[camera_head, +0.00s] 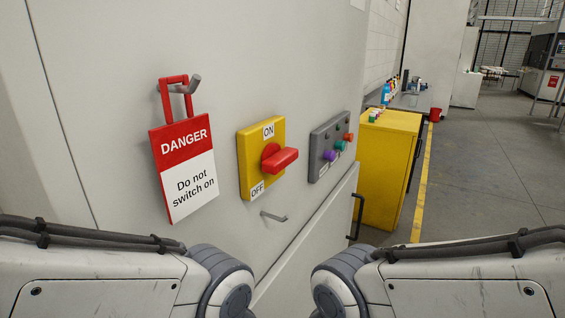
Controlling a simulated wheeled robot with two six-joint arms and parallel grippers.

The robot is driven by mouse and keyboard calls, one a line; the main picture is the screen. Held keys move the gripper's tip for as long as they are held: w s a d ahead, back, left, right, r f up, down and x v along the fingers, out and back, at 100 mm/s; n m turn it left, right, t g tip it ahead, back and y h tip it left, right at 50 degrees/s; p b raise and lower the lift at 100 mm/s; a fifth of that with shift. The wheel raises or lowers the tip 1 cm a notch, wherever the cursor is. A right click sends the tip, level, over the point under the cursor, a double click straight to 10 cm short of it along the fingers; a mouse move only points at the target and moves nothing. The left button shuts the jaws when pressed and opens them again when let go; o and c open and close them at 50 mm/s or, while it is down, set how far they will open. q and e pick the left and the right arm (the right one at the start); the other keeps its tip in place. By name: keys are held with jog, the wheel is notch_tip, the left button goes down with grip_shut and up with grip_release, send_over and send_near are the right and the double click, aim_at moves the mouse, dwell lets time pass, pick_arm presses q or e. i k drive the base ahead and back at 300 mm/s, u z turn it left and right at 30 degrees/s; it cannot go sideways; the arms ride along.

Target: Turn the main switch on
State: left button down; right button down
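The main switch is a red rotary knob (279,159) on a yellow plate (248,155) fixed to the grey cabinet. The plate has ON at its top and OFF at its bottom left. The knob's handle points roughly sideways to the right; I cannot tell its exact setting. A red and white sign (184,168) reading "DANGER Do not switch on" hangs by its red loop on a metal peg to the left of the switch. Links of both my arms show at the lower left and lower right. Neither gripper is in view.
A grey button box (330,147) with several coloured buttons sits right of the switch. An empty metal peg (273,216) sticks out below the switch. A black handle (356,216) is at lower right. A yellow cabinet (385,170) stands beyond, with open floor to its right.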

aim_at(274, 159)
jog(key=k, duration=1)
jog(key=z, duration=0.65)
jog(key=i, duration=0.8)
jog(key=u, duration=0.3)
